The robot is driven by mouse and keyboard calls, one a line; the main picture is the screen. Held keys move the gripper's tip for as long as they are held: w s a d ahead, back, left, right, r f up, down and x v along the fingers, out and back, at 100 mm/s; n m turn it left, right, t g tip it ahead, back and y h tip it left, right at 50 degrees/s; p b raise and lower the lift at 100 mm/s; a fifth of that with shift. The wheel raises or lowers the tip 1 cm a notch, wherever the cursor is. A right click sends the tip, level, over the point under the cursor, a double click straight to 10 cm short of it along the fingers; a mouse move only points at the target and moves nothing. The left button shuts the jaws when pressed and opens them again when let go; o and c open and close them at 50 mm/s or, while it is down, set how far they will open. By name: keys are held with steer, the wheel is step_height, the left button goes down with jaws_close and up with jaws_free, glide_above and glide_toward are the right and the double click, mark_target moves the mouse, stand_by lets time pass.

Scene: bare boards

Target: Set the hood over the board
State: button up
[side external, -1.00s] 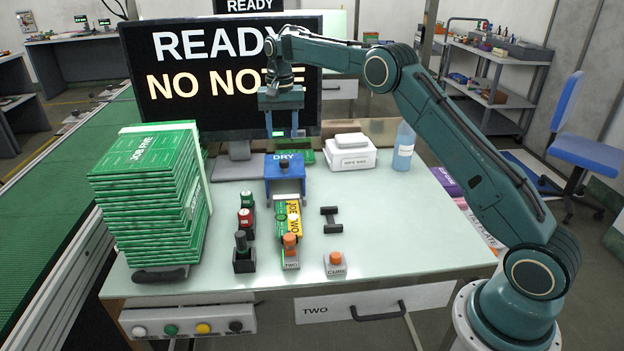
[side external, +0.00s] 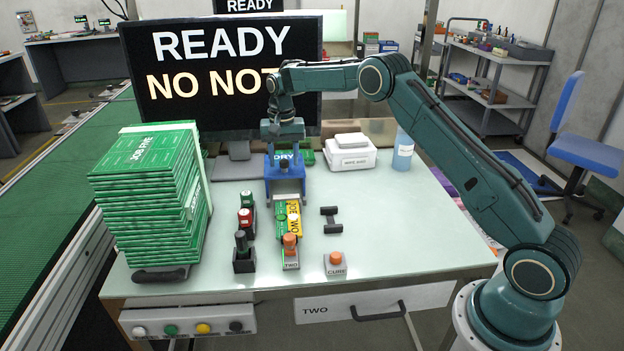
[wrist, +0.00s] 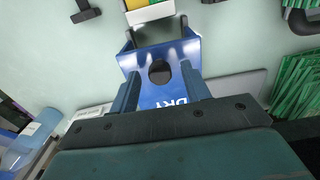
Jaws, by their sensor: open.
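The blue hood marked DRY (side external: 285,186) stands on the table with a dark round knob (wrist: 159,71) on top. The board (side external: 294,216), green with a yellow label reading JOB TWO, lies just in front of the hood; its edge shows at the top of the wrist view (wrist: 137,4). My gripper (side external: 284,154) is directly over the hood, fingers pointing down. In the wrist view its two fingers (wrist: 160,82) are apart, one on each side of the knob. I cannot tell how far down beside the knob they reach.
A tall stack of green boards (side external: 150,200) stands left. A white box (side external: 351,157) and blue bottle (side external: 403,148) stand right.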

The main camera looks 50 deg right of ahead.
jaws_close()
steer(key=shift+s+a, duration=0.15)
steer(key=s+a, duration=1.2)
stand_by(0.6)
steer(key=shift+s+a, duration=0.1)
steer(key=shift+c, duration=0.9)
jaws_free()
steer(key=shift+o, duration=0.9)
steer(key=shift+r, duration=0.1)
